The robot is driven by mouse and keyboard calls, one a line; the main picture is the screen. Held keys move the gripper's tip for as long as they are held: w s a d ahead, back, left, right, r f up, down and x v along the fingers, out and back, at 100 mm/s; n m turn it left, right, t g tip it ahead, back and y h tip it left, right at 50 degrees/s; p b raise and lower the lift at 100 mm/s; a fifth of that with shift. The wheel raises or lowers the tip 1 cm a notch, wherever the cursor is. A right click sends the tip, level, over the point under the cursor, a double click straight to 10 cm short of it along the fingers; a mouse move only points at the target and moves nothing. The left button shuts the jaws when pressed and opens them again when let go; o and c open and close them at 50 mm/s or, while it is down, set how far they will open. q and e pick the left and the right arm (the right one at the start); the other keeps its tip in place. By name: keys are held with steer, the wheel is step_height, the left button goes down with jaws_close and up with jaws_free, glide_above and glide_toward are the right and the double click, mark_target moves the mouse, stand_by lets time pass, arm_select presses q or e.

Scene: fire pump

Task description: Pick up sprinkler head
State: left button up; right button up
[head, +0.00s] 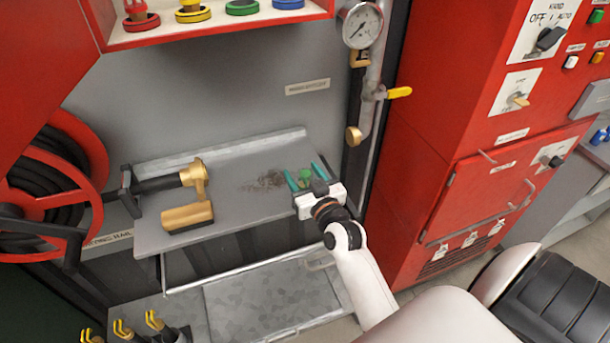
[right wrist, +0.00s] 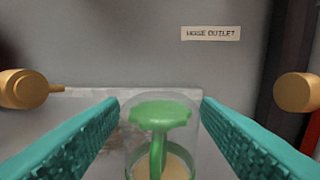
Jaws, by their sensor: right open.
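The sprinkler head (right wrist: 160,115) has a green top and stem above a pale tan base, with a clear glassy outline around it. In the right wrist view it stands upright between the two teal fingers, with gaps on both sides. In the head view its green top (head: 305,174) shows at the right end of the grey shelf. My right gripper (head: 306,178) is open around the sprinkler head, which it does not clamp; it also shows in the right wrist view (right wrist: 160,130). The base's lower part is cut off by the frame. My left gripper is not in view.
The grey shelf (head: 235,205) carries a brass nozzle (head: 196,178) and a brass block (head: 187,216) on its left. A gauge (head: 362,26) and yellow-handled valve (head: 398,92) are on the pipe behind. A red cabinet (head: 455,120) stands right.

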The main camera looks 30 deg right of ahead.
steer(key=shift+w+d, duration=0.15)
steer(key=shift+w, duration=0.5)
steer(key=shift+s, duration=0.1)
steer(key=shift+c, duration=1.3)
steer(key=c, duration=0.8)
